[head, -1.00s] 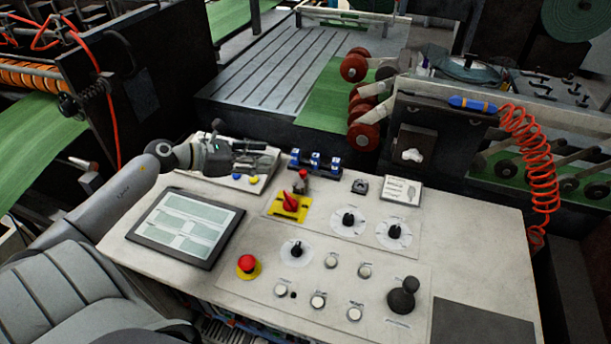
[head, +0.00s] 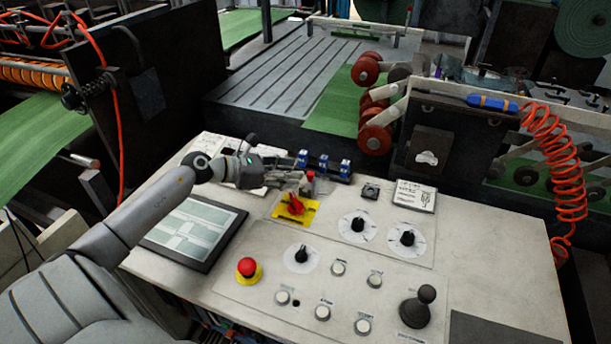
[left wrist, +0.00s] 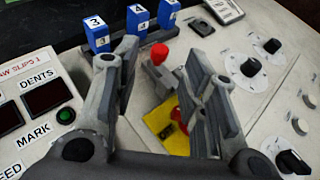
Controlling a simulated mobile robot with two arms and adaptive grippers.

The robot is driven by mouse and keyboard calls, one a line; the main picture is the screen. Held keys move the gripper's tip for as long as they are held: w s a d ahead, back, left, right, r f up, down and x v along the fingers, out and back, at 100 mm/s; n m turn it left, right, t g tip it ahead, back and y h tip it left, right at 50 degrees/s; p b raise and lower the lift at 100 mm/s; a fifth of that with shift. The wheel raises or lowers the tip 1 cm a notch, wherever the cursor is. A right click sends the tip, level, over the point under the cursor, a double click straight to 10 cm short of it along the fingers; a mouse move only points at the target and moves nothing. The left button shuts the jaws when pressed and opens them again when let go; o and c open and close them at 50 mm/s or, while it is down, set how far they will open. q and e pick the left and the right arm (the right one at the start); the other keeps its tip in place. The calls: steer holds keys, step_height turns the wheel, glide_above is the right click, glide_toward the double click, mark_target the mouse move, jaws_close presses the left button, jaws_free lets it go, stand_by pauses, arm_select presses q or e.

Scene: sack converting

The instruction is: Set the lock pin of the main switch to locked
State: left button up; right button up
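The main switch (head: 294,207) is a red rotary handle on a yellow plate on the pale console. Behind it is the lock pin (head: 310,176), with a red knob on a grey part. In the left wrist view the pin's red knob (left wrist: 159,53) shows between my two fingers, farther off; the yellow plate (left wrist: 165,128) is partly hidden by the right finger. My left gripper (head: 297,179) is open and empty, just left of the pin; I cannot tell whether it touches it. My right gripper is not in view.
Blue numbered blocks (head: 323,163) stand behind the pin. A counter box (left wrist: 40,100) with a green button is left of my gripper. Dials (head: 357,227), a red emergency button (head: 247,267), push buttons and a black joystick (head: 417,305) are nearer on the console.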

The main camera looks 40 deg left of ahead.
mark_target(308, 174)
arm_select(q)
steer(key=shift+x, duration=2.7)
jaws_close()
steer(key=shift+b, duration=0.3)
